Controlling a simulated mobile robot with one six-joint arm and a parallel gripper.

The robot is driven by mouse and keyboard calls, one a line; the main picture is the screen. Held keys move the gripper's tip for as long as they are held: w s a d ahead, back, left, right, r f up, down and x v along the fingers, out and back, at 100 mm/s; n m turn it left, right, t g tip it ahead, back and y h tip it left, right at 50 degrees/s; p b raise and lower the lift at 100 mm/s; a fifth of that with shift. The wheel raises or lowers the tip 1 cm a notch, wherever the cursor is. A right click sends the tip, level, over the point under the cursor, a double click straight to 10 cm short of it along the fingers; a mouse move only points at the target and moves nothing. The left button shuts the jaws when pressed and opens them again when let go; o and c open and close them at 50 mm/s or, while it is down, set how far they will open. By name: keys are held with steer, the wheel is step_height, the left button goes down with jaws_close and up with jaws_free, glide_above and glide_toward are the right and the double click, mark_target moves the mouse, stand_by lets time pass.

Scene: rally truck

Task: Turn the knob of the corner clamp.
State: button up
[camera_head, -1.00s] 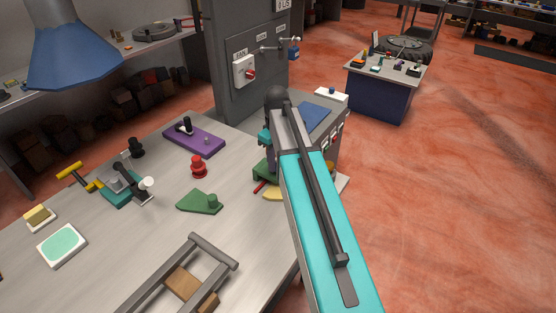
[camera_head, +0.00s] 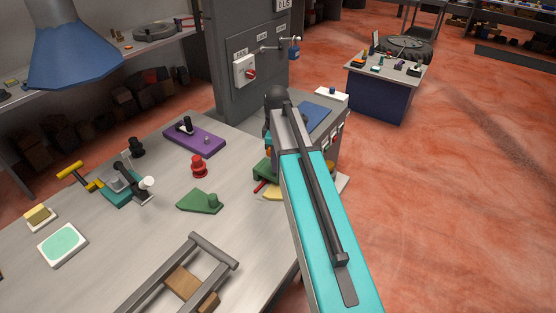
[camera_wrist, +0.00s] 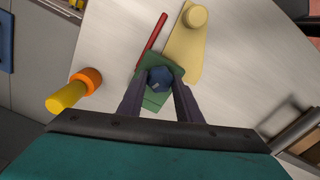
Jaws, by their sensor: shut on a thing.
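The corner clamp appears as a green body (camera_wrist: 155,98) with a dark blue faceted knob (camera_wrist: 160,79) on top, seen from above in the wrist view. My gripper (camera_wrist: 161,82) is shut on the knob, with one dark finger on each side of it. In the head view, part of a green body (camera_head: 263,169) shows at the bench's right edge, and my arm hides the knob and fingertips there.
A red rod (camera_wrist: 151,40) and a yellow plate with a round knob (camera_wrist: 185,45) lie close beside the clamp. An orange-and-yellow cylinder (camera_wrist: 75,91) stands to the left. A green wedge (camera_head: 200,202) and a red knobbed piece (camera_head: 198,167) stand on the bench (camera_head: 130,235).

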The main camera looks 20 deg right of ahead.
steer(key=shift+s+f, duration=0.1)
steer(key=shift+f, duration=0.05)
steer(key=o, duration=1)
steer(key=shift+d, duration=0.1)
steer(key=shift+o, duration=0.2)
step_height(320, 180, up, 14)
steer(key=b, duration=0.3)
